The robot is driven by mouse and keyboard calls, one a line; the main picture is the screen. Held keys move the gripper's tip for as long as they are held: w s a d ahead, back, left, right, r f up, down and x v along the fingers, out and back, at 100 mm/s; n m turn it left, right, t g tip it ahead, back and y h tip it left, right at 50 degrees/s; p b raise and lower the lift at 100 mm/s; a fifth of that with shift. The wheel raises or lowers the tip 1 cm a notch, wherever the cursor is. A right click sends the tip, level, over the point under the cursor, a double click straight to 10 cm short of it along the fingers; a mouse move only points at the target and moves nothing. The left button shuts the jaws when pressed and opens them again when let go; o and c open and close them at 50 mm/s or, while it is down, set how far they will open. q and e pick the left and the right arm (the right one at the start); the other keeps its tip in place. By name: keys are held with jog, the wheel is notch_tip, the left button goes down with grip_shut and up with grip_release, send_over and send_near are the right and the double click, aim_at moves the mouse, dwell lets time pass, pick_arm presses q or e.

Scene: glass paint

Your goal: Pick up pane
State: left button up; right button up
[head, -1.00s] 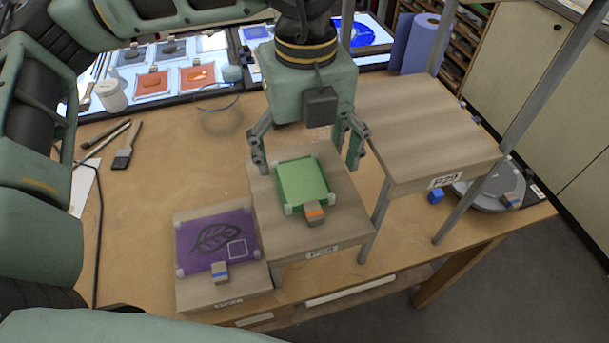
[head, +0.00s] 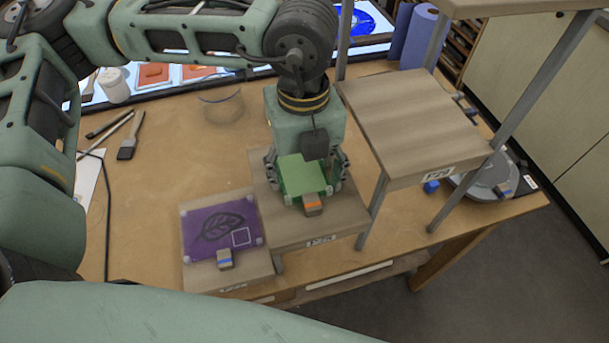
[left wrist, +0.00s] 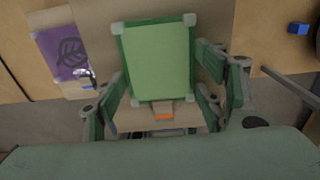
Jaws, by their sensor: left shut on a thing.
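The green pane (head: 303,175) has pale corner pieces and a wooden tab with an orange stripe at its front edge. It is over the middle wooden stand (head: 262,216). My left gripper (head: 306,184) comes down from above, with one finger at each side of the pane, and is shut on it. In the left wrist view the pane (left wrist: 156,62) fills the middle between the two green fingers. I cannot tell whether it is clear of the stand. My right gripper is not in view.
A purple pane (head: 220,228) with a leaf drawing lies on the lower stand to the left. A taller wooden stand (head: 415,115) with metal posts rises close on the right. Brushes (head: 130,137) lie on the left of the table, and a glass bowl (head: 220,105) is behind.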

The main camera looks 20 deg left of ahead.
aim_at(304, 178)
pick_arm(q)
jog(key=c, duration=0.6)
jog(key=shift+r, duration=0.35)
notch_tip(304, 178, up, 12)
jog(key=b, duration=0.2)
jog(key=shift+r, duration=0.15)
